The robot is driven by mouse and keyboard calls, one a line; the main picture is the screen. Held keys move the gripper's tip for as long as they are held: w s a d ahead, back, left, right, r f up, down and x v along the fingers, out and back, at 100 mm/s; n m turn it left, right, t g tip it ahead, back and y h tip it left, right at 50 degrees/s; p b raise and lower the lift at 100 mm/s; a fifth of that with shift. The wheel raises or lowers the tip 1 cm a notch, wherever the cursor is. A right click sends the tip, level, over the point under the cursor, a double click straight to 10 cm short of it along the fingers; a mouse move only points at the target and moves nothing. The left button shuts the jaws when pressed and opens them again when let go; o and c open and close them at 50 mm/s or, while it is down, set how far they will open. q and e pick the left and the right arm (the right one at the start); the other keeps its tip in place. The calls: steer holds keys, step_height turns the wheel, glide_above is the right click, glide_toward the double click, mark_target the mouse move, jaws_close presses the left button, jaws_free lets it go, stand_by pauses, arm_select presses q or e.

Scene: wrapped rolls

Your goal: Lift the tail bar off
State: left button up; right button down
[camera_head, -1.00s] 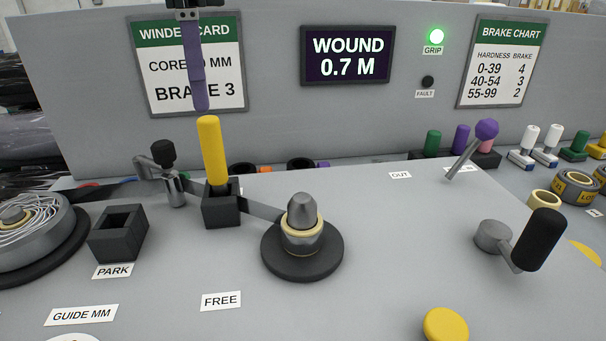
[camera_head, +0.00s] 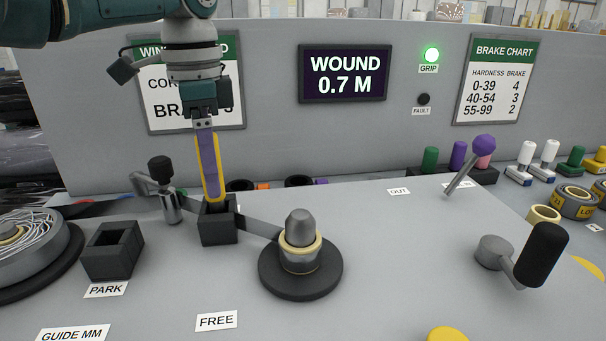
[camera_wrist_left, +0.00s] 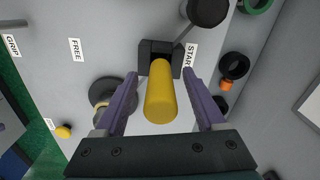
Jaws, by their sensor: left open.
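The tail bar is a yellow upright rod (camera_head: 215,196) standing in a black square socket (camera_head: 219,226). It also shows in the left wrist view (camera_wrist_left: 160,95), where the socket is beside a START label. My left gripper (camera_head: 211,185) is at the bar from above, with its purple fingers open. In the left wrist view the fingers (camera_wrist_left: 160,90) lie one on each side of the bar, with a gap to each. In the head view one finger covers much of the bar. A dark tape runs from the socket to the core on the spindle (camera_head: 300,245). My right gripper is not in view.
An empty black PARK socket (camera_head: 113,250) stands left of the bar. A black-knobbed guide post (camera_head: 165,190) is close behind it. A wound reel (camera_head: 25,240) is at far left, and a black-handled crank (camera_head: 540,255) at right. The panel front is mostly clear.

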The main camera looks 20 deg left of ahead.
arm_select(q)
jaws_close()
stand_by(0.5)
